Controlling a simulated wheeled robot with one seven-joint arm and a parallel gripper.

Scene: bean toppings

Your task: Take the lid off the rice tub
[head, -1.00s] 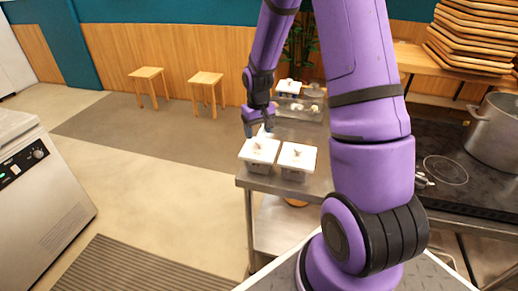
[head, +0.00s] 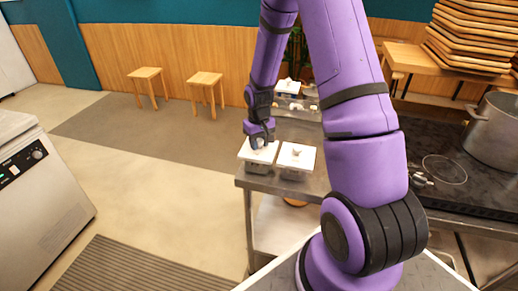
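Two grey tubs with white lids stand side by side on the steel table (head: 253,184). The left lid (head: 250,155) and the right lid (head: 296,157) both lie flat on their tubs. The right lid has a small knob on top. I cannot tell which tub holds the rice. My gripper (head: 258,145) points down at the middle of the left lid, over its knob. The fingertips are at about the height of the knob, and I cannot tell whether they are closed on it. The left tub (head: 257,168) and right tub (head: 291,174) are partly visible below their lids.
More containers, one with a white lid (head: 287,85), stand at the back of the table. A hob with a large pot (head: 493,130) is at the right. Two wooden stools (head: 206,82) stand by the far wall. The floor left of the table is clear.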

